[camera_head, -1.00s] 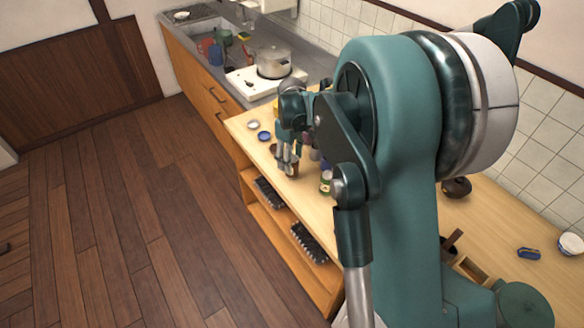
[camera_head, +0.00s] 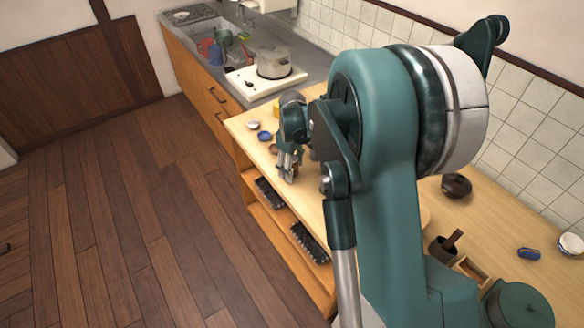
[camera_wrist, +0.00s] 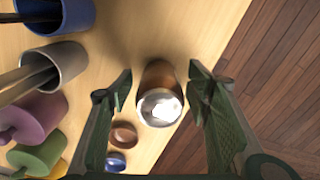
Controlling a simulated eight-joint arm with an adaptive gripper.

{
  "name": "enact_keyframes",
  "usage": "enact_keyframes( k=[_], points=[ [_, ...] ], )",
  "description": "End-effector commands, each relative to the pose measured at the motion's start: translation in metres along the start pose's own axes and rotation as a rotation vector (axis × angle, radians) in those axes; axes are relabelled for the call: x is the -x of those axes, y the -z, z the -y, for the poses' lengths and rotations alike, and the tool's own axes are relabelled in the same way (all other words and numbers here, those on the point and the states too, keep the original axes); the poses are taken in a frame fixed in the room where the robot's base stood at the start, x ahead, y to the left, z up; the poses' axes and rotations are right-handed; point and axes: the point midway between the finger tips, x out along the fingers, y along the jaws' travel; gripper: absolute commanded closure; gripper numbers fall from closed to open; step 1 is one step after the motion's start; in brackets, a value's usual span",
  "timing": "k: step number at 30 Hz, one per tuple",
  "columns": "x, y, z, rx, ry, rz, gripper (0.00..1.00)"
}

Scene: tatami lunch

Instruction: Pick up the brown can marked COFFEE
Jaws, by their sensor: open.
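The brown can (camera_wrist: 157,78) shows in the wrist view between my two open fingers, its silver top (camera_wrist: 160,107) facing the camera. Its COFFEE marking cannot be read from here. It stands near the edge of the wooden counter. My gripper (camera_wrist: 158,88) is open, one finger on each side of the can, with visible gaps to both sides. In the head view my gripper (camera_head: 287,170) is low over the counter's front edge, and the can (camera_head: 295,172) is mostly hidden behind the fingers.
In the wrist view, a blue cup (camera_wrist: 68,18), a grey cup (camera_wrist: 70,62), a purple item (camera_wrist: 38,118) and a green item (camera_wrist: 40,152) stand to the left. A small brown bowl (camera_wrist: 123,134) and a blue dish (camera_wrist: 116,162) lie close to the left finger. The floor (camera_wrist: 280,60) is to the right.

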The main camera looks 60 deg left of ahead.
Motion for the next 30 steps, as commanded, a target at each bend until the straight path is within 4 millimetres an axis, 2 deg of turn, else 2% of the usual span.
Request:
enact_keyframes(
  k=[2,7,8,20,26,30],
  points=[
    [0.0,0.0,0.0,0.0,0.0,0.0,0.54],
    [0.0,0.0,0.0,0.0,0.0,0.0,0.76],
    [0.0,0.0,0.0,0.0,0.0,0.0,0.77],
    [0.003,0.0,0.0,0.0,0.0,0.0,0.77],
    [0.017,0.0,0.0,0.0,0.0,0.0,0.77],
    [0.035,0.0,0.0,0.0,0.0,0.0,0.77]
  ],
)
